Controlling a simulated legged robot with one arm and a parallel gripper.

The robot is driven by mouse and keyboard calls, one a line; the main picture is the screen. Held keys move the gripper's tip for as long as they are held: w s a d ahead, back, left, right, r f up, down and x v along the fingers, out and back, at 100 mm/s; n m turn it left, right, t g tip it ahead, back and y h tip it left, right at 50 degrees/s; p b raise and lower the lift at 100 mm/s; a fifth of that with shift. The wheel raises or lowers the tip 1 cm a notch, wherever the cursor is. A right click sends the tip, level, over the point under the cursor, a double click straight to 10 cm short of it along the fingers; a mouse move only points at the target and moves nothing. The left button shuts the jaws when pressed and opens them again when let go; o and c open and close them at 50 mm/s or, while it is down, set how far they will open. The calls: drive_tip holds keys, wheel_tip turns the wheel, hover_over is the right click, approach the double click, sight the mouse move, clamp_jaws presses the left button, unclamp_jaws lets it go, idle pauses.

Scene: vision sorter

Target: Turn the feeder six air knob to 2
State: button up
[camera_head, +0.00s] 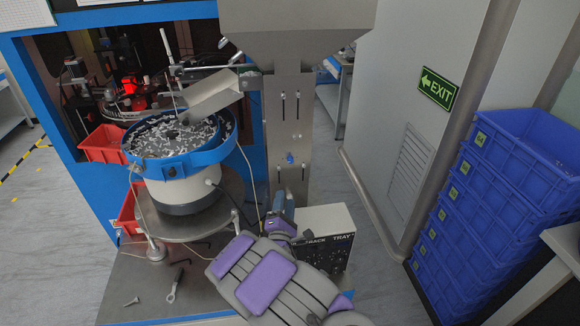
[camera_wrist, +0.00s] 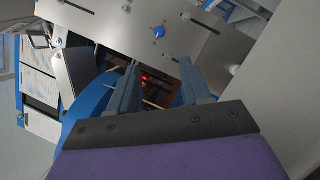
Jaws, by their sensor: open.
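A small blue knob (camera_head: 290,158) sits on the front of the grey metal column (camera_head: 288,110), between vertical slots. It also shows in the wrist view (camera_wrist: 158,32), above the fingers and apart from them. Its label and pointer setting are too small to read, so I cannot confirm it as the feeder six knob. My gripper (camera_head: 287,203) is low in front of the column, below the knob. In the wrist view my gripper (camera_wrist: 160,72) has its two fingers spread, with nothing between them.
A bowl feeder (camera_head: 185,195) full of small parts stands left of the column. Stacked blue crates (camera_head: 470,220) are at the right. A wrench (camera_head: 175,285) lies on the metal base.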

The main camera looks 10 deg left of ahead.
sight(290, 163)
drive_tip(key=shift+b+x, duration=0.95)
drive_tip(key=shift+x, duration=6.55)
drive_tip(key=shift+a, duration=0.15)
clamp_jaws()
